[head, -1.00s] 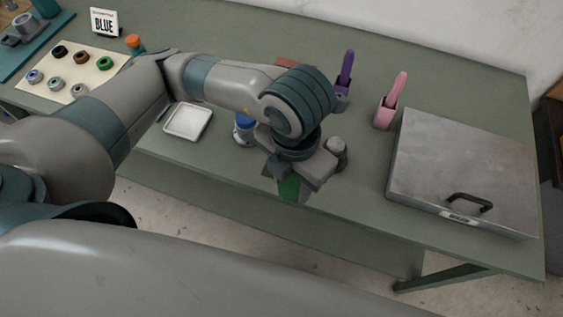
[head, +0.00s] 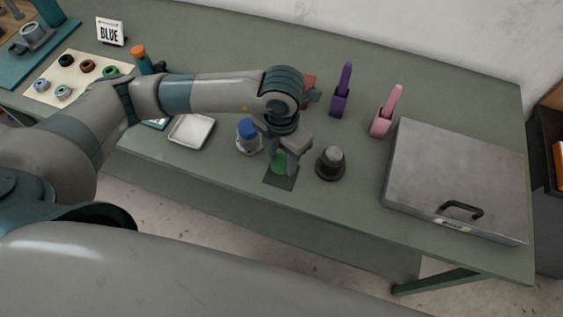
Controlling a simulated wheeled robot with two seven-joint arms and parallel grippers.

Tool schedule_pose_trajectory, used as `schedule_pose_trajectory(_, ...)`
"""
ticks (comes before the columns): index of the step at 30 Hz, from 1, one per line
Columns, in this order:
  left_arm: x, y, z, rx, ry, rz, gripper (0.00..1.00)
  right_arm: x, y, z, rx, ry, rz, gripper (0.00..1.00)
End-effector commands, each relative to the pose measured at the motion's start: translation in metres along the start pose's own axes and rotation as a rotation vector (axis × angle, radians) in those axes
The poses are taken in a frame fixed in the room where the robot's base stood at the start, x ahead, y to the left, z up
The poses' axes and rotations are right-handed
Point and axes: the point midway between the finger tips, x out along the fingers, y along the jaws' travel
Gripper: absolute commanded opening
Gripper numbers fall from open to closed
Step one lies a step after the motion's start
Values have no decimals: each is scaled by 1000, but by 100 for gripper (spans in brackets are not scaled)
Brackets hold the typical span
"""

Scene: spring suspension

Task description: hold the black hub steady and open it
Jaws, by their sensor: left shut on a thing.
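The black hub (head: 331,164) stands upright near the front edge of the table, a dark round base with a grey top. My left gripper (head: 280,163) is just left of it, apart from it, pointing down over a small dark square mat (head: 282,180). It is shut on a green piece (head: 279,166), which is partly hidden by the fingers. Whether the piece rests on the mat I cannot tell. A blue-topped hub (head: 247,136) stands left of the gripper, partly behind the wrist. My right gripper is not in view.
A metal case (head: 460,165) with a black handle fills the table's right side. A white tray (head: 192,131) lies to the left.

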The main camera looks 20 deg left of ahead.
Motion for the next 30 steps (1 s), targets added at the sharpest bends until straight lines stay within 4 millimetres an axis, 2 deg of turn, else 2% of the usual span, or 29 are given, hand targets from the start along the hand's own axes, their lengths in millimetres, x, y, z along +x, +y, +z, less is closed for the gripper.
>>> schedule_pose_trajectory(11, 2, 0, 0, -1, 1, 0, 13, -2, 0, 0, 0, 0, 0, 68)
schedule_pose_trajectory(21, 36, 0, 0, -1, 3, 0, 13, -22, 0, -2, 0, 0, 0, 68)
schedule_pose_trajectory(30, 41, 0, 0, 0, 0, 1, 13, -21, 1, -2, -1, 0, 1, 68)
